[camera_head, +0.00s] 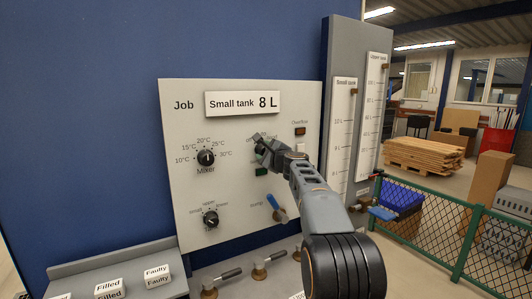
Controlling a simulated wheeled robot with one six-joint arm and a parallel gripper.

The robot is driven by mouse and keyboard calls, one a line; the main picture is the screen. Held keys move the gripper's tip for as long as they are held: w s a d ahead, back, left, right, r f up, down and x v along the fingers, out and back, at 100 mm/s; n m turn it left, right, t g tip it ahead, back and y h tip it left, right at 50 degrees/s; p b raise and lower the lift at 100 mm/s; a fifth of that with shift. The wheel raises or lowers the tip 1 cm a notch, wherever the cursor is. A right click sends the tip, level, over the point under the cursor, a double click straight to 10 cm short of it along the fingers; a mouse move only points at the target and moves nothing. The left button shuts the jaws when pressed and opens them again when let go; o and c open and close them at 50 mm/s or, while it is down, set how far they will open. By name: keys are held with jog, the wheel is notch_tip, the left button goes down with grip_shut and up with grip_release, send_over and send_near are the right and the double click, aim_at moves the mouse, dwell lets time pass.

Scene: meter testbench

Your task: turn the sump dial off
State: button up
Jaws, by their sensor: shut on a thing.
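A light grey panel (185,105) carries several controls and a sign reading "Small tank 8 L" (242,103). My gripper (262,147) is against the upper middle of the panel, shut on a dark dial (258,140). The gripper hides most of this dial, its pointer and its label, so I cannot read its name or setting. A black Mixer dial (206,157) with temperature marks is to the left. Another black dial (210,219) is at the lower left; its small labels are hard to read.
A dark green part (262,171) is just below my gripper. A blue-handled lever (279,214) is lower down. Brass valves with levers (260,271) line the bottom. Tank gauges (344,130) stand at right. A green fence (440,225) is farther right.

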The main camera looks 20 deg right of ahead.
jog(key=shift+c, duration=1)
jog(key=shift+f+n+b, duration=0.1)
jog(key=shift+n+b, duration=0.2)
jog(key=shift+b, duration=0.05)
jog(key=shift+f+n+b, duration=0.1)
jog(key=shift+n+b, duration=0.85)
jog(key=shift+n, duration=0.05)
jog(key=n+b, duration=0.2)
jog(key=n, duration=0.1)
jog(key=shift+n+b, duration=1)
jog(key=shift+n, duration=0.6)
jog(key=shift+r, duration=0.25)
jog(key=o, duration=0.9)
